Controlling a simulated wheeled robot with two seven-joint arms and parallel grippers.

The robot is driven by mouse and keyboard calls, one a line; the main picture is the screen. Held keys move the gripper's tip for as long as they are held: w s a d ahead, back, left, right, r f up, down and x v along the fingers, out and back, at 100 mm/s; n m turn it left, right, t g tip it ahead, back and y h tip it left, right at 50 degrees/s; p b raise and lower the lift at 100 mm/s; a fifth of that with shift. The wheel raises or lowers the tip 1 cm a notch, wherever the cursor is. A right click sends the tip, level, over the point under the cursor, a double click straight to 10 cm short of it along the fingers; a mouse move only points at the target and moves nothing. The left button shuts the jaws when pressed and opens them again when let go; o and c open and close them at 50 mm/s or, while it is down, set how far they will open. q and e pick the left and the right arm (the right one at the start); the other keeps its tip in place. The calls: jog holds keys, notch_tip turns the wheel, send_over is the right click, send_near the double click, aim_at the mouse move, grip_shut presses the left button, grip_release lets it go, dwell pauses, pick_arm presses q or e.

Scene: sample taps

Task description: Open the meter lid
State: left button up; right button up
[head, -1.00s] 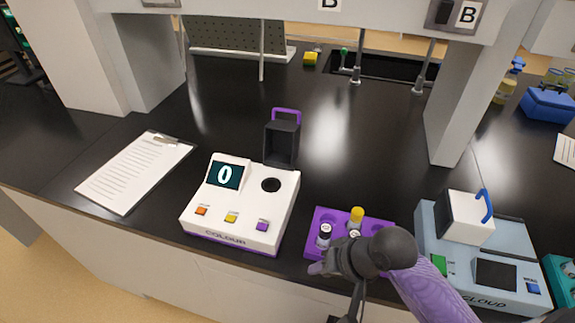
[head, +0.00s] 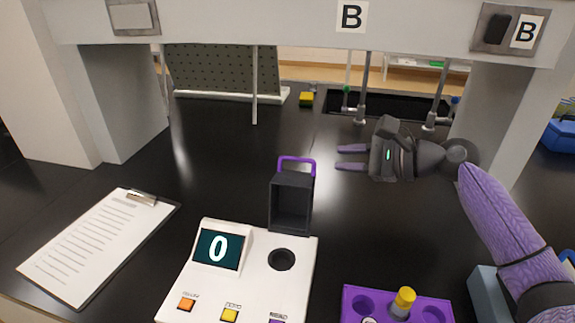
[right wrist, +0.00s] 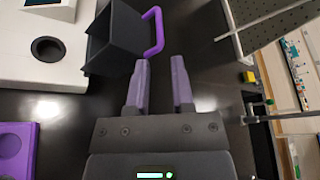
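The white colour meter (head: 240,275) stands on the black bench with a lit "0" display and a round dark well. Its dark box-shaped lid (head: 291,204) stands raised behind the well, hollow side facing me, with a purple loop handle (head: 297,160) on top. The lid (right wrist: 117,38) and handle (right wrist: 156,30) also show in the right wrist view. My right gripper (head: 340,158) is open and empty to the right of the handle, fingers pointing left, apart from it. Its two purple fingers (right wrist: 160,82) show in the wrist view. My left gripper is not in view.
A purple rack (head: 350,300) with a yellow-capped vial (head: 403,300) is at the front right. A clipboard (head: 90,245) lies left of the meter. Taps (head: 362,90) stand at the back, and a shelf beam spans above. Bare bench lies behind the meter.

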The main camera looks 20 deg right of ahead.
aim_at(304, 160)
jog(key=x, duration=0.3)
jog(key=b+x, duration=0.1)
jog(key=x, duration=0.6)
jog(key=shift+w+f+b, duration=0.3)
jog(key=shift+f, duration=0.1)
grip_shut()
dwell(0.9)
